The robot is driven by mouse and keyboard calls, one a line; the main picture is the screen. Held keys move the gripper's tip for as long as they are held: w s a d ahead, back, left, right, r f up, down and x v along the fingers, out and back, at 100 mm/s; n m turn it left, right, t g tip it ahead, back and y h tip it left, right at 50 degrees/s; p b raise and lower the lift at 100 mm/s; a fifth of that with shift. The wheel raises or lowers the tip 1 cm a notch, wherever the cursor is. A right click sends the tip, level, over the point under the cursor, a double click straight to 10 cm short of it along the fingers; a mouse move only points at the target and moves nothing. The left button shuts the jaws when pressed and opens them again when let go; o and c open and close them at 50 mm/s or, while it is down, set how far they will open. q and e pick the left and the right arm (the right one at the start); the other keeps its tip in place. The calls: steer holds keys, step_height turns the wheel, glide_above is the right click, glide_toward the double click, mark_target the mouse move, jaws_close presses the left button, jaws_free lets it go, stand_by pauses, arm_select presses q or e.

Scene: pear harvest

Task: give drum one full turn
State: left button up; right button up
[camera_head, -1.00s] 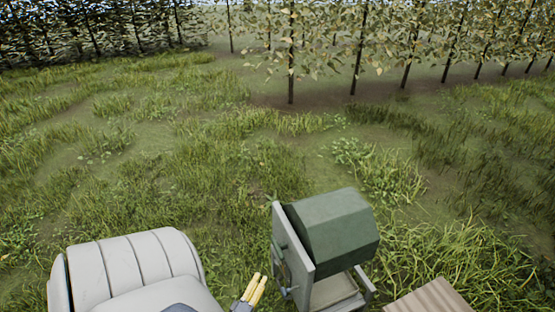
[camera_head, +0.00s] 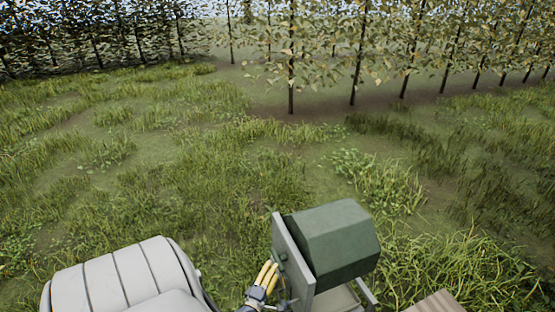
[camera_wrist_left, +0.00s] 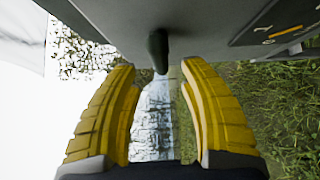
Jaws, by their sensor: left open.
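The green many-sided drum (camera_head: 335,240) sits in a grey frame (camera_head: 293,262) at the lower middle of the head view. My left gripper (camera_head: 268,273) is at the left side of that frame, its yellow fingers pointing up. In the left wrist view the gripper (camera_wrist_left: 158,85) is open. A dark rounded handle (camera_wrist_left: 158,50) sticks out from the grey panel (camera_wrist_left: 190,20) between the two fingertips, with gaps on both sides. The drum is not in the wrist view. My right gripper is not in view.
A brown ribbed surface (camera_head: 438,303) lies to the right of the drum's frame. Grass (camera_head: 150,190) surrounds the machine, with rows of trees (camera_head: 292,55) behind. A dark plate with markings (camera_wrist_left: 275,20) is on the panel, right of the handle.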

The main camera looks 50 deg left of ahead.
mark_target(277, 260)
arm_select(q)
steer(key=shift+x, duration=3)
steer(key=shift+c, duration=0.4)
jaws_close()
